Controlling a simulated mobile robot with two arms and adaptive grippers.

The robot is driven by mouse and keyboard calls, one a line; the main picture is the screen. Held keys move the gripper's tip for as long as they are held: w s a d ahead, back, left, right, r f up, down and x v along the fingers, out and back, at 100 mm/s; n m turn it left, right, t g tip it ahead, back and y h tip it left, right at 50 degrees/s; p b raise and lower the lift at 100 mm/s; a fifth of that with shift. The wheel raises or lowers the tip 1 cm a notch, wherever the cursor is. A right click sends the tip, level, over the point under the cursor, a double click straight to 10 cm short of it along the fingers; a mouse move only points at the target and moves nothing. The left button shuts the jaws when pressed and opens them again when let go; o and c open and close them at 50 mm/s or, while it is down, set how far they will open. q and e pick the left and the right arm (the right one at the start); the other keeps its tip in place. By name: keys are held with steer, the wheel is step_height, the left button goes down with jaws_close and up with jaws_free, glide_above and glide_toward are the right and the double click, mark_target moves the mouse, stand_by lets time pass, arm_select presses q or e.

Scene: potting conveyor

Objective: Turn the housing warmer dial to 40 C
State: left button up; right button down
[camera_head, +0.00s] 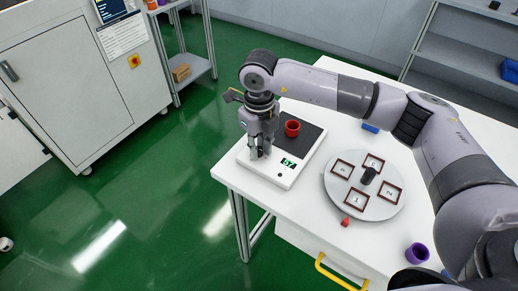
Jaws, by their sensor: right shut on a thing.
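The housing warmer (285,176) is a white box with a dark top plate at the table's left corner. A red cup (292,128) stands on its plate. Its small green display (288,162) is lit on the front strip; the digits look like 57, but they are small and hard to read. My right gripper (259,153) points down over the left part of that strip, shut on the dial. The fingers hide the dial, so its pointer and marks cannot be seen. My left gripper is not in view.
A round grey turntable (338,199) with several numbered frames and a black knob (369,175) stands right of the warmer. A small red piece (346,222), a blue piece (370,128) and a purple cup (417,253) are on the white table. Green floor lies left.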

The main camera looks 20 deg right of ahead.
mark_target(259, 149)
steer(key=shift+r, duration=0.1)
stand_by(0.4)
steer(key=c, duration=1.5)
jaws_free()
steer(key=shift+o, duration=0.2)
step_height(259, 149, up, 12)
